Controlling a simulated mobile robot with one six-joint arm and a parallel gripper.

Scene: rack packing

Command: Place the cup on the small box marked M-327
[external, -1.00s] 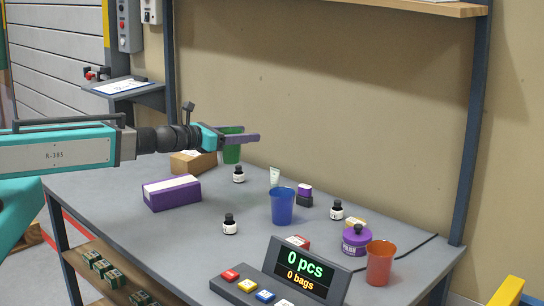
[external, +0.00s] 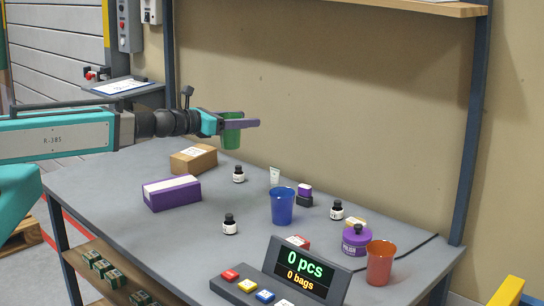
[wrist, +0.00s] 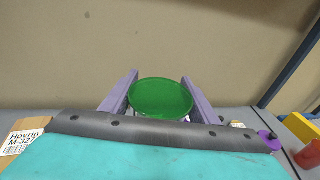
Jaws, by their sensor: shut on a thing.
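My gripper (external: 232,124) is shut on a green cup (external: 231,138), which hangs upright above the back of the table. In the wrist view the green cup (wrist: 160,98) is between the two purple fingers. A small brown cardboard box (external: 193,160) sits on the table below and to the left of the cup. In the wrist view the box's label (wrist: 22,142) reads "Hovrin M-327", partly cut off at the left edge. The box top looks free of objects.
A purple box (external: 172,193) lies in front of the brown box. A blue cup (external: 283,206), an orange-red cup (external: 380,263), small black bottles (external: 230,225), a white tube (external: 274,176) and a purple jar (external: 356,240) stand to the right. A counter display (external: 305,271) is at the front.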

